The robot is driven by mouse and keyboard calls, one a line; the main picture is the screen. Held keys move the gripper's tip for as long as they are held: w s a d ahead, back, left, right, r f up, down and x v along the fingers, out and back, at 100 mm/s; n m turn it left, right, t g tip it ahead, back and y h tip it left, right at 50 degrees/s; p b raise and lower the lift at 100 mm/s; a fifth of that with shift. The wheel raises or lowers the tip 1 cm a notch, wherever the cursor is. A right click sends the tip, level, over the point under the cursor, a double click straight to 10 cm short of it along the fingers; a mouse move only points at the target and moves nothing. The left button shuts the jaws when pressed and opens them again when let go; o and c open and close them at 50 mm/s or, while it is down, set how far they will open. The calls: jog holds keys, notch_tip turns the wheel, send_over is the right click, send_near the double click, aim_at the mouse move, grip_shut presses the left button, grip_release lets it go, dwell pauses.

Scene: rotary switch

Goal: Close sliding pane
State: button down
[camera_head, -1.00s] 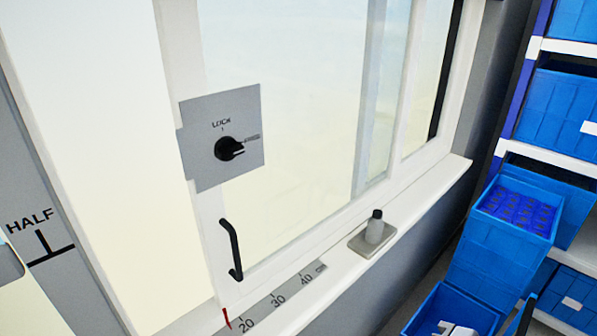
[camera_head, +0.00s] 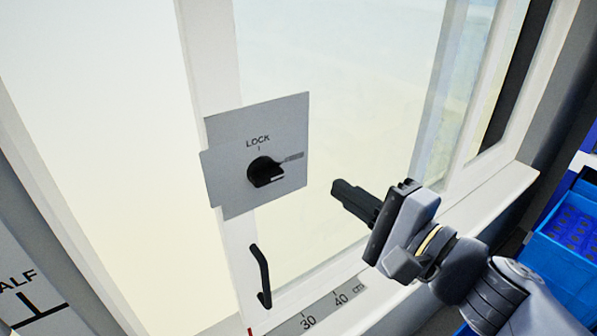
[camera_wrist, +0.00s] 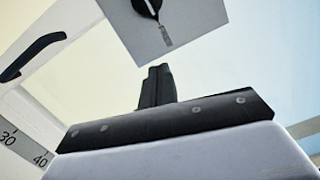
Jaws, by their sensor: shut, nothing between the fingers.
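The sliding pane (camera_head: 365,110) is a glazed panel in a white frame, with an open gap to the left of its upright edge. A black bar handle (camera_head: 261,277) is on that edge, low down; it also shows in the wrist view (camera_wrist: 35,52). A grey plate (camera_head: 225,180) marked LOCK carries a black rotary knob (camera_head: 264,172), turned away from the LOCK mark. The plate is at the top of the wrist view (camera_wrist: 195,25). My gripper (camera_head: 340,188) is shut and empty, in front of the glass, right of the knob and handle, touching neither.
A ruler scale (camera_head: 325,312) with a red mark at its left runs along the white sill (camera_head: 505,190). Blue bins (camera_head: 570,235) stand at the right edge. The opening (camera_head: 110,120) left of the pane is clear.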

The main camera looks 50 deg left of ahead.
aim_at(285, 166)
jog(key=a, duration=0.1)
jog(key=a+p, duration=0.1)
jog(key=a, duration=0.3)
jog(key=shift+s+a+r, duration=0.1)
jog(key=shift+s+r, duration=0.05)
jog(key=shift+r, duration=0.1)
jog(key=s, duration=0.1)
jog(key=s+p, duration=0.1)
jog(key=s, duration=0.1)
jog(key=shift+a+r, duration=0.3)
jog(key=shift+s+a+p, duration=0.1)
jog(key=shift+s+p, duration=0.25)
jog(key=shift+s, duration=0.05)
jog(key=shift+s+f, duration=0.1)
